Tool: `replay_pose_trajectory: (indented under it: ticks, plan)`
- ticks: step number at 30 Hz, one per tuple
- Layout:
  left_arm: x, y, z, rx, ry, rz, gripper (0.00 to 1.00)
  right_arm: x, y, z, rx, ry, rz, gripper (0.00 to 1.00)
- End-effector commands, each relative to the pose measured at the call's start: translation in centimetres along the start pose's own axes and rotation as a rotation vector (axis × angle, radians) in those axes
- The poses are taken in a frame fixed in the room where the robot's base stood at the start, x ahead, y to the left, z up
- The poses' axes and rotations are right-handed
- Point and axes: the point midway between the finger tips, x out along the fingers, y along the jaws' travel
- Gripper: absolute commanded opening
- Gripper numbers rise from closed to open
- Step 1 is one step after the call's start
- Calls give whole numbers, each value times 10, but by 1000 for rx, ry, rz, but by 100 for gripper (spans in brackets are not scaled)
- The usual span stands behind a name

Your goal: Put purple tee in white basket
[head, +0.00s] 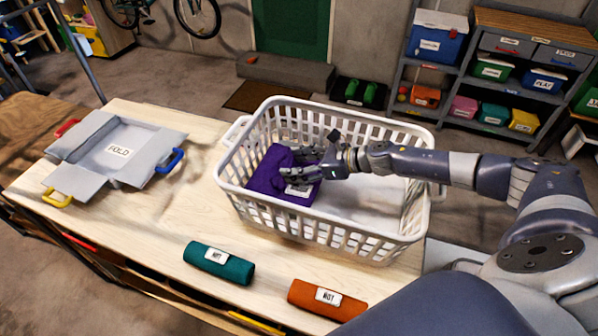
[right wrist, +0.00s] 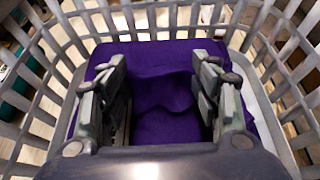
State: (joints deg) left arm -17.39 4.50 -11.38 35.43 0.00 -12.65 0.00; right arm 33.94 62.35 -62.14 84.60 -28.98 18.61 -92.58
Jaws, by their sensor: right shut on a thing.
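The purple tee (head: 270,180) is folded into a block with a white label and lies inside the white basket (head: 330,235), toward its left end. My right gripper (head: 302,172) reaches into the basket from the right and is shut on the tee. In the right wrist view the purple cloth (right wrist: 165,95) fills the space between and around the two fingers, with the basket's slatted walls (right wrist: 45,95) around it. Whether the tee touches the basket floor is hard to tell. My left gripper does not show.
A teal roll (head: 219,263) and an orange roll (head: 327,299) lie in front of the basket. Shelves with bins (head: 490,75) stand behind at the right.

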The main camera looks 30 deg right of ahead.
Motion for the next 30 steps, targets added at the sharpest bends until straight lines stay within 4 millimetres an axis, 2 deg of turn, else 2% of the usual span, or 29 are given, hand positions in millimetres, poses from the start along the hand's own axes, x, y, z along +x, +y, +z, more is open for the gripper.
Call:
replay_pose_trajectory:
  ticks: [1,5,18,19,21,30]
  plan:
    - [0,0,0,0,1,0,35,5,2,-9,6,1,2,16]
    - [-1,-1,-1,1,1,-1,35,11,1,-22,3,1,1,16]
    - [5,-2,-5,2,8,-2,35,14,1,-30,0,0,1,16]
    - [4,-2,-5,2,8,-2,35,14,1,-30,0,0,1,60]
    - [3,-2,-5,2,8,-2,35,14,1,-29,0,1,1,76]
    - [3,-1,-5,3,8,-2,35,14,1,-29,0,1,1,78]
